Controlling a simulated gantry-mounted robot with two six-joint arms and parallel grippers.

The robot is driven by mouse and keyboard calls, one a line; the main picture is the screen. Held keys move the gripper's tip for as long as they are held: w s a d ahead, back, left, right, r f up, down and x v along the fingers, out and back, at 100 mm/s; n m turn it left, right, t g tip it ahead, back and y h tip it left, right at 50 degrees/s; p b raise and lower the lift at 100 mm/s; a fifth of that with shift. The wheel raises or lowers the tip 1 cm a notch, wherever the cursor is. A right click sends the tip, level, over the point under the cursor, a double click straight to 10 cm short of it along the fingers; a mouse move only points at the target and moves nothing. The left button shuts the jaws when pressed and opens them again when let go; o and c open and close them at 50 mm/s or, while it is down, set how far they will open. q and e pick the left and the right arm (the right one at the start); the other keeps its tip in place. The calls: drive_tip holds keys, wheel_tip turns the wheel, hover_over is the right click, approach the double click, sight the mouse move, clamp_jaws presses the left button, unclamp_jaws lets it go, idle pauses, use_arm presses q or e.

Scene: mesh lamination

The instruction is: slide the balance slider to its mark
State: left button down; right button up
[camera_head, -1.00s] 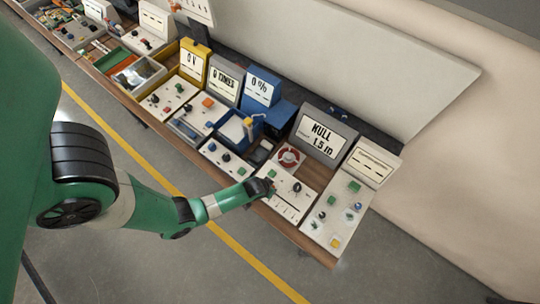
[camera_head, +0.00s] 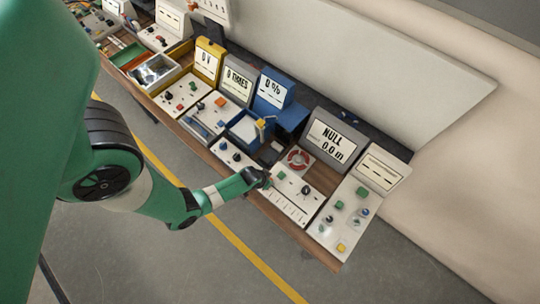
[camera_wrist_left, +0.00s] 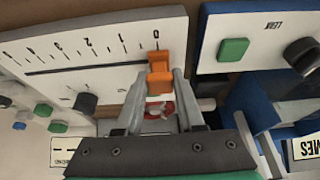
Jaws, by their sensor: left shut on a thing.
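The orange balance slider (camera_wrist_left: 159,62) sits at the 0 end of a slot in a white panel (camera_wrist_left: 95,45) in the left wrist view. Tick marks with rising numbers run to the left of it. My left gripper (camera_wrist_left: 157,84) is shut on the slider, one grey finger on each side. In the head view my left gripper (camera_head: 267,182) is at the left end of the scale on the white panel (camera_head: 284,205), and the slider is hard to make out. The grey display (camera_head: 330,141) behind reads NULL and 0.0 with a small unit.
A white panel with coloured buttons (camera_head: 345,215) stands to the right, a blue station (camera_head: 272,92) to the left. The floor (camera_head: 330,285) in front is clear.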

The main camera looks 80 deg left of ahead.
use_arm(q)
drive_tip(key=c, duration=0.9)
unclamp_jaws()
drive_tip(key=shift+s, duration=0.1)
drive_tip(key=shift+c, duration=0.2)
drive_tip(key=o, duration=0.4)
drive_tip(key=shift+s+a, duration=0.1)
drive_tip(key=shift+a, duration=0.1)
drive_tip(key=shift+d+r, duration=0.1)
drive_tip(key=shift+r, duration=0.1)
drive_tip(key=p+v, duration=0.6)
drive_tip(key=v, duration=0.5)
drive_tip(key=shift+r, duration=0.1)
